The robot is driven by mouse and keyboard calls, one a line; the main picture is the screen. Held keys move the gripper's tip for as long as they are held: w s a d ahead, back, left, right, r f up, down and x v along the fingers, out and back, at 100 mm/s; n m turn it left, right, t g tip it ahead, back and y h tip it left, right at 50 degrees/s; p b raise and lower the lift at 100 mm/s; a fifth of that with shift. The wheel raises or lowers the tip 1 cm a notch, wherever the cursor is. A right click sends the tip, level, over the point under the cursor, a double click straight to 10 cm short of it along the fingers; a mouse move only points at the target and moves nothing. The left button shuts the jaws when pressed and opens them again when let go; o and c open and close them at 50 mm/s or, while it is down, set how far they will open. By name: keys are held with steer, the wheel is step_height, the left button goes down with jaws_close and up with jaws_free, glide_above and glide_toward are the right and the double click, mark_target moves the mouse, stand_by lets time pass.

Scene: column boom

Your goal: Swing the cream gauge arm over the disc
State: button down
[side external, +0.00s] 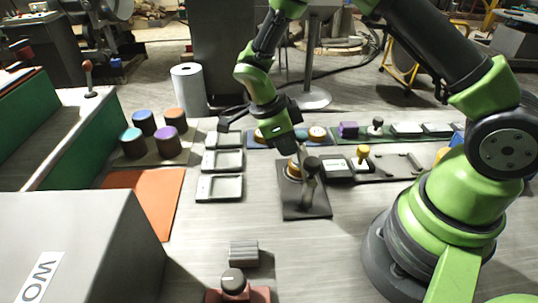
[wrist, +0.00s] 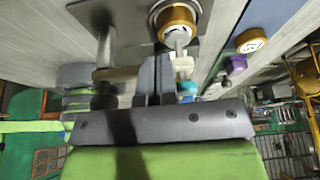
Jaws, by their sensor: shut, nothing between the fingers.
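A dark base plate (side external: 305,207) lies on the bench, with a dark-knobbed post (side external: 311,180) on it. A gold-rimmed disc (side external: 293,170) is beside the post; the wrist view shows its pale top (wrist: 178,24). The cream gauge arm (wrist: 115,73) shows in the wrist view, partly hidden by my fingers. Its cream end (wrist: 183,64) and a grey tip appear at the disc's edge; I cannot tell whether it is centred over the disc. My gripper (wrist: 153,68) is shut and empty, its fingers right by the gauge arm; contact is unclear. In the side view my gripper (side external: 291,148) is above the plate.
Grey trays (side external: 220,187) stand left of the plate. A dark fixture with a yellow knob (side external: 362,152) is to the right. A ribbed grey block (side external: 243,253) and a red-based knob (side external: 234,282) are in front.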

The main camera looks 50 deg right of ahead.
steer(key=shift+d+m, duration=0.2)
steer(key=shift+m, duration=0.1)
steer(key=shift+a, duration=0.1)
stand_by(0.3)
steer(key=w+a+r, duration=0.5)
steer(key=r, duration=0.5)
step_height(320, 180, up, 5)
steer(key=s+n+t+y, duration=0.2)
steer(key=n, duration=0.2)
steer(key=s+r+n+t+y, duration=0.1)
steer(key=s+r+n+t, duration=0.1)
steer(key=s+n, duration=0.4)
steer(key=s+r+n+t+y, duration=0.1)
steer(key=s+r+n+t, duration=0.2)
steer(key=s+n, duration=0.3)
steer(key=s+d+r+n+t+y, duration=0.1)
steer(key=s+r+n+t, duration=0.2)
steer(key=s+n, duration=0.3)
steer(key=shift+n, duration=0.7)
